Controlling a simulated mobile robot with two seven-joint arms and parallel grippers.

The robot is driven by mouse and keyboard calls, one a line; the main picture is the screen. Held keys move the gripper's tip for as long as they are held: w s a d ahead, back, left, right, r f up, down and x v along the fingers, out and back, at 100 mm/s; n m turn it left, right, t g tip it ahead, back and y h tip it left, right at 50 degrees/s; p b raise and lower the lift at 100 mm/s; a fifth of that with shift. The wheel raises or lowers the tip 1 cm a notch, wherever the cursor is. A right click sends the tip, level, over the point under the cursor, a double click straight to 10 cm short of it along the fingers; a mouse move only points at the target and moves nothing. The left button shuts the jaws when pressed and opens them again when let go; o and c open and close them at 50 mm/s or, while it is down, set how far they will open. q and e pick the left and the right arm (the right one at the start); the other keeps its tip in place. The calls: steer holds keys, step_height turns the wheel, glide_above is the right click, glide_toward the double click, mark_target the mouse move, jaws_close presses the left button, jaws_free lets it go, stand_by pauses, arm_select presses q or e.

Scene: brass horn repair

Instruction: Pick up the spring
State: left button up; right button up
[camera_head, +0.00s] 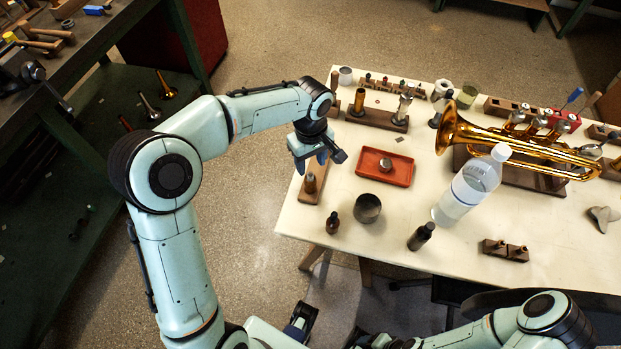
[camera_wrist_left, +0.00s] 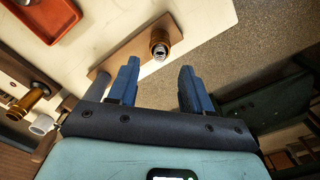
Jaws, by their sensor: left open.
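My left gripper (camera_head: 312,162) is open and empty over the table's left edge. In the left wrist view its two blue fingers (camera_wrist_left: 159,68) stand apart. A brass cylinder (camera_wrist_left: 160,36) stands on a wooden strip beyond the fingertips, roughly in line with the gap. A small silvery piece (camera_wrist_left: 159,52) shows at its top end; it may be the spring, but it is too small to tell. In the head view the cylinder (camera_head: 310,182) stands just below the gripper. No finger visibly touches it.
A red tray (camera_head: 404,174) with a small grey piece lies to the right. A dark cup (camera_head: 367,208), small bottles, a clear bottle (camera_head: 468,188) and a brass trumpet (camera_head: 515,145) stand on the white table (camera_head: 335,262). Wooden holders line the back. Floor is free left of the table.

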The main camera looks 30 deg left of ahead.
mark_target(311, 174)
arm_select(q)
step_height(311, 174, down, 5)
steer(key=shift+r, duration=0.1)
arm_select(e)
steer(key=shift+f, duration=0.1)
arm_select(q)
jaws_close()
step_height(311, 174, up, 20)
steer(key=p, duration=0.2)
steer(key=shift+p, duration=0.4)
arm_select(e)
steer(key=r, duration=0.1)
steer(key=w+r, duration=0.1)
steer(key=r, duration=0.1)
steer(key=shift+w+r, duration=0.15)
